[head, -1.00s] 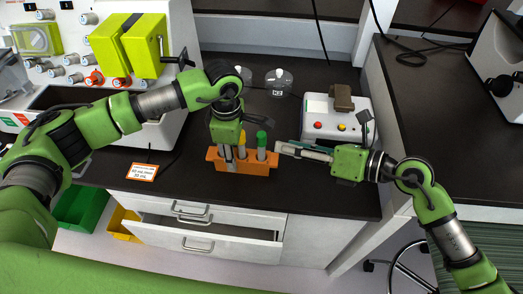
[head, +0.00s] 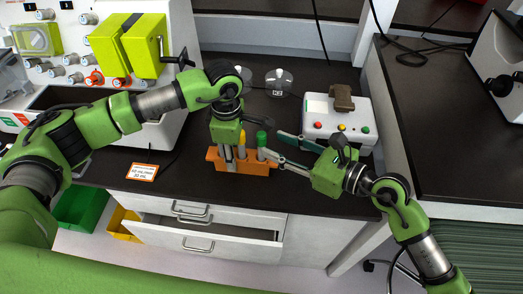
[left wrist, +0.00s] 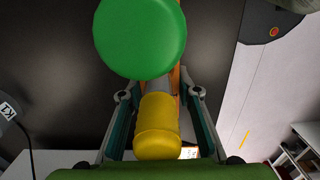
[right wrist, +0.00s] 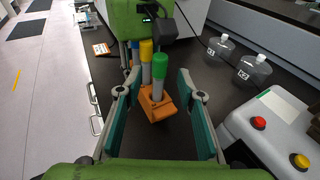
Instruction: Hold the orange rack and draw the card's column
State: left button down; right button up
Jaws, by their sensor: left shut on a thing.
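The orange rack (head: 254,167) stands upright on the dark bench and holds columns with coloured caps. The green-capped column (head: 262,139) is at its right end, with the yellow-capped column (head: 242,139) beside it; a blue cap (right wrist: 135,45) shows behind in the right wrist view.
A white device with coloured buttons (head: 335,120) stands right of the rack, close behind my right gripper. Two clear flasks (right wrist: 254,66) stand at the back. A large white machine with yellow-green blocks (head: 140,45) is at left. A drawer below (head: 225,228) is partly open.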

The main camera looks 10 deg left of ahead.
aim_at(265, 145)
jog(key=shift+x, duration=2.3)
grip_shut()
